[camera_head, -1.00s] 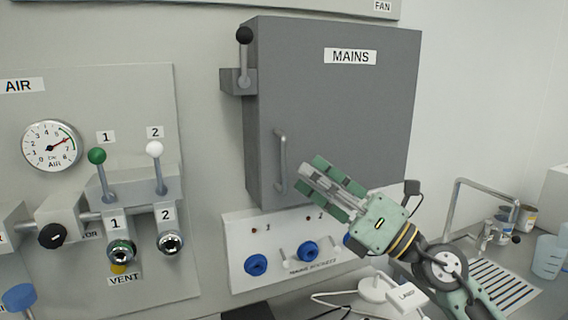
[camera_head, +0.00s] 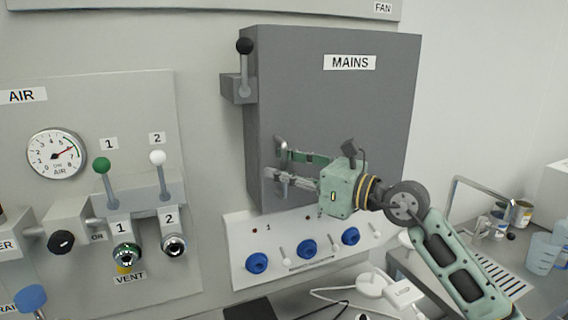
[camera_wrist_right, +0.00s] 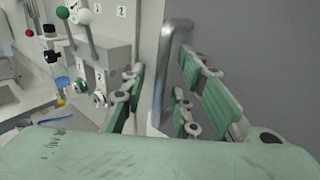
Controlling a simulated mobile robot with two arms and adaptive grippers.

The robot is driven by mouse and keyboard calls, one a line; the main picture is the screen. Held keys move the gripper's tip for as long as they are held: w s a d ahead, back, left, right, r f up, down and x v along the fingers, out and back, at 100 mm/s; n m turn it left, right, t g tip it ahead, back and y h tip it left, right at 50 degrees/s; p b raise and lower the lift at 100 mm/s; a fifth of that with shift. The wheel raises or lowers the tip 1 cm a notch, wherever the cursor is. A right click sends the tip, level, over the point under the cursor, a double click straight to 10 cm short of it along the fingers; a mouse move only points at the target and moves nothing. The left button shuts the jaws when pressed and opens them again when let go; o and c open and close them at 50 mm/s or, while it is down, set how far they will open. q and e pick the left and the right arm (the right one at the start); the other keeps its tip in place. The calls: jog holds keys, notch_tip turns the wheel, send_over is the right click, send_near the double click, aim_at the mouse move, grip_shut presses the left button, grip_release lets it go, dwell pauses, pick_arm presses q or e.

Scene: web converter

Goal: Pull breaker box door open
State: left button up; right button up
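The grey breaker box door (camera_head: 335,115), labelled MAINS, is closed against its box. Its vertical bar handle (camera_head: 280,149) is at the door's lower left. It also shows in the right wrist view as a grey bar (camera_wrist_right: 166,75). My right gripper (camera_head: 277,168) is at the handle, partly hiding its lower part. In the right wrist view, the fingers of my right gripper (camera_wrist_right: 158,100) are apart, with the bar between them and gaps on both sides. My left gripper is in neither view.
A black-knobbed lever (camera_head: 244,62) is on the box's left side. A socket panel with blue sockets (camera_head: 306,249) is below. Valves with a green knob (camera_head: 101,166) and a white knob (camera_head: 157,158) are at left. A sink counter (camera_head: 440,275) is at lower right.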

grip_shut()
dwell(0.3)
dwell(0.4)
